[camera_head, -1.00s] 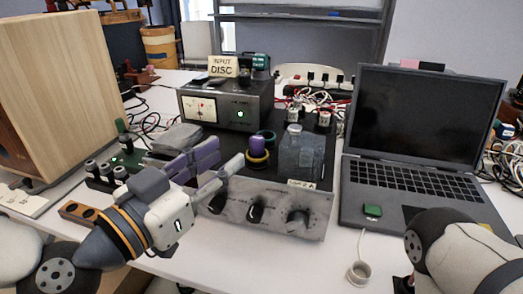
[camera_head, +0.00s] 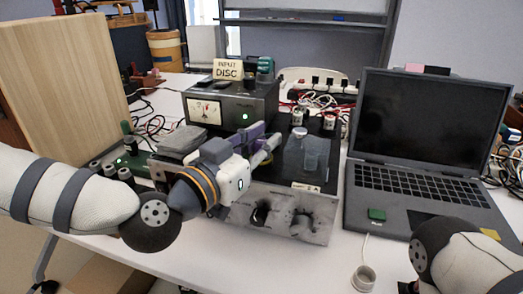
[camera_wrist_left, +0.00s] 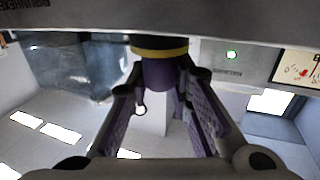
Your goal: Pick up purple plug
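The purple plug (camera_wrist_left: 160,76), with a yellow ring at its base, shows between my left gripper's fingers in the left wrist view, which looks upside down. My left gripper (camera_wrist_left: 162,88) has one purple-padded finger on each side of the plug, spread and close to it; I cannot tell whether they touch it. In the head view my left gripper (camera_head: 264,147) is over the black top of the device (camera_head: 285,200) and hides most or all of the plug. My right gripper is not in view; only part of my right arm shows at lower right.
A clear container (camera_head: 314,155) stands just right of the gripper. An amplifier (camera_head: 232,108) with a dial and green light is behind it. An open laptop (camera_head: 425,130) is at right, with a green piece (camera_head: 376,214) on it. A wooden speaker box (camera_head: 60,80) is at left.

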